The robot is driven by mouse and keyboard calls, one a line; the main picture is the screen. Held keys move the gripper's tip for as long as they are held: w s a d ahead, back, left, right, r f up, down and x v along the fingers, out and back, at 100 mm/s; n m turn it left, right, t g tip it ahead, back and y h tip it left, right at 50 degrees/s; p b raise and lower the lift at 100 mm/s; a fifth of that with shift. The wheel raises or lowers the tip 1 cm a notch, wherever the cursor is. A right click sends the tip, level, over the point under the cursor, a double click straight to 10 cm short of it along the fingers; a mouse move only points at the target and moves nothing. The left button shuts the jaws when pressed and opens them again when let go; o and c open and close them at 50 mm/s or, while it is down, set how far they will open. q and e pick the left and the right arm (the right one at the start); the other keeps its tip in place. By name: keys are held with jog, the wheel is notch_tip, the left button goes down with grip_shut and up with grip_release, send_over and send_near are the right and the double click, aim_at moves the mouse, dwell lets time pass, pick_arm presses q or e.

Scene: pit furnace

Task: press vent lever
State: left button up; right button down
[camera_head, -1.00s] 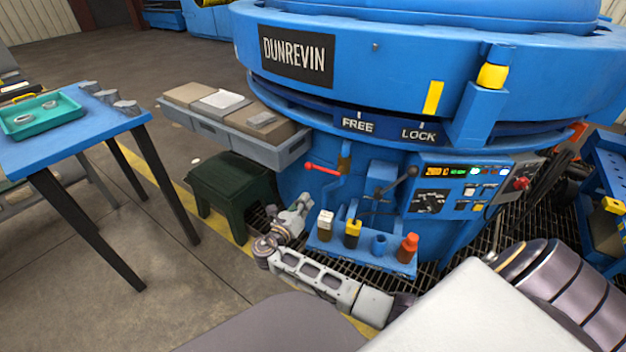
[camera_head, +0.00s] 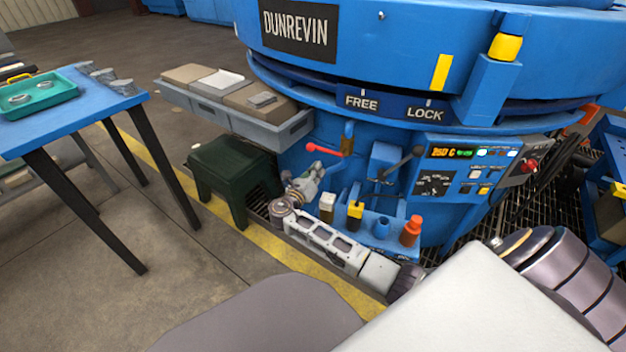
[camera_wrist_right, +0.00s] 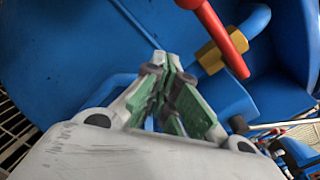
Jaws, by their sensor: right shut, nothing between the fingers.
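A red-handled lever (camera_head: 323,149) sticks out to the left from a brass fitting (camera_head: 347,140) on the blue furnace body. In the right wrist view the red lever (camera_wrist_right: 224,38) hangs down at the upper right, in front of the brass fitting (camera_wrist_right: 212,58). A grey lever with a dark knob (camera_head: 404,162) stands further right on the furnace. No label shows which one is the vent lever. My right gripper (camera_head: 316,172) is shut and empty, just below the red lever and apart from it. Its green-padded fingers (camera_wrist_right: 170,70) show in the wrist view. My left gripper is out of view.
A blue rack (camera_head: 350,229) with several coloured items stands low on the furnace, behind my right forearm. A control panel (camera_head: 462,172) is to the right. A dark green stool (camera_head: 232,172) and a grey tray of pads (camera_head: 210,108) are left. A blue table (camera_head: 75,128) stands further left.

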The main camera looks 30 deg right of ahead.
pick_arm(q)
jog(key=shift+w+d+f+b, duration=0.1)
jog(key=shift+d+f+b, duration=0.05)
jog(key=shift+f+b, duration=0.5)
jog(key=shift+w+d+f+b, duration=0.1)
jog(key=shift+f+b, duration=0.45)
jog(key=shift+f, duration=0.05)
pick_arm(e)
jog(key=shift+w+r, duration=0.55)
jog(key=shift+r, duration=0.3)
jog(key=shift+w+r, duration=0.5)
jog(key=shift+r, duration=0.3)
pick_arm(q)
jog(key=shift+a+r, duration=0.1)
pick_arm(e)
jog(key=shift+d, duration=0.1)
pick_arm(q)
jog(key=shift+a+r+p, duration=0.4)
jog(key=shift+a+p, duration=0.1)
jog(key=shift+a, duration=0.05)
pick_arm(e)
jog(key=shift+w+r+m, duration=0.1)
jog(key=shift+r+m, duration=0.15)
jog(key=shift+m, duration=0.05)
